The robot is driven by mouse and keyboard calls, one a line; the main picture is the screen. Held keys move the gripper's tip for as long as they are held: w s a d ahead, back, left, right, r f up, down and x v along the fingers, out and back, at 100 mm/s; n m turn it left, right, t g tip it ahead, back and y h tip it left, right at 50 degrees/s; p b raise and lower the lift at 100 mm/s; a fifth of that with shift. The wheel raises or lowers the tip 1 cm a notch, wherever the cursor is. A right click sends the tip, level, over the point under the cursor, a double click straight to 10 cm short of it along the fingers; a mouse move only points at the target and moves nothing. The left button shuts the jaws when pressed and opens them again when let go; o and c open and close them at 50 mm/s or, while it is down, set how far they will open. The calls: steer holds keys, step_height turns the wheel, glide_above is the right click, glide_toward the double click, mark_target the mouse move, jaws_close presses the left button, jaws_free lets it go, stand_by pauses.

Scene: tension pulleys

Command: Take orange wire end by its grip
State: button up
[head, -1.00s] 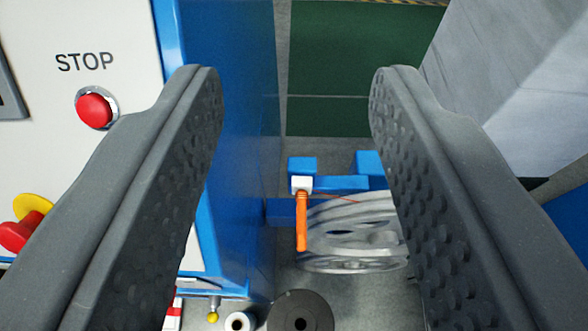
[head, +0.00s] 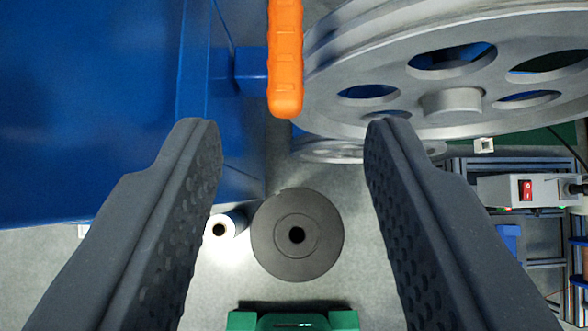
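The orange grip (head: 285,62) of the wire end hangs upright at the top of the head view, cut off by the upper edge. It is just left of a large grey pulley wheel (head: 455,70). My gripper (head: 282,125) is open and empty, with its two dark padded fingers wide apart. The grip's lower end shows between the fingertips, slightly above them in the picture. I cannot tell the exact depth between them. The wire itself is not in view.
A blue cabinet (head: 85,110) fills the left. A dark round disc (head: 297,235) and a white roll (head: 227,225) are below on the floor. A green object (head: 292,320) is at the bottom. A box with a red switch (head: 525,190) stands at right.

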mark_target(284, 78)
steer(key=shift+x, duration=0.95)
steer(key=shift+a+x, duration=0.2)
steer(key=shift+x, duration=3.25)
jaws_close()
